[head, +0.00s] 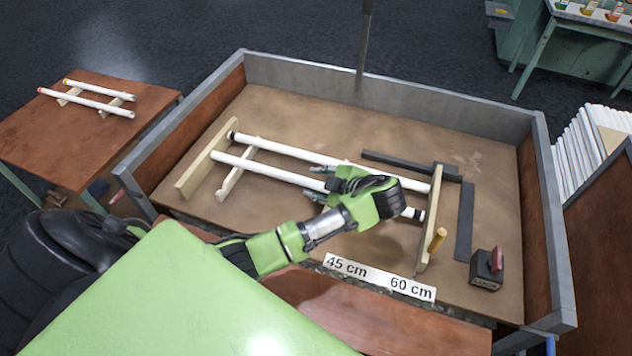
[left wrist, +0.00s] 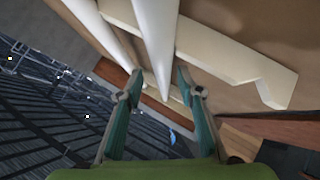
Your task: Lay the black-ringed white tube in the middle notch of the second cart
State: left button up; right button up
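Two long white tubes lie roughly parallel in the grey-rimmed cart (head: 470,108). The back tube (head: 290,151) has a dark ring at its left end. The front tube (head: 262,171) shows a dark band near its right end. Both rest across a pale notched wooden support (head: 237,170) at left; the notch details are too small to tell. My left gripper (head: 320,182) is over the front tube, fingers apart on either side. In the left wrist view the open fingers (left wrist: 159,75) straddle a white tube (left wrist: 156,35), with slim gaps showing. My right gripper is out of view.
A left table (head: 40,130) holds two orange-ringed tubes (head: 85,102). In the cart are an upright board (head: 433,205), dark bars (head: 464,220), an orange peg (head: 438,239), a dark block with a red handle (head: 487,268) and a "45 cm / 60 cm" label (head: 380,278).

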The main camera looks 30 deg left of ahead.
pick_arm(q)
jog(key=shift+r+p, duration=0.4)
jog(key=shift+r, duration=0.15)
jog(key=p+v, duration=0.1)
jog(key=v, duration=1)
jog(key=shift+d, duration=0.4)
jog(key=shift+r, duration=0.15)
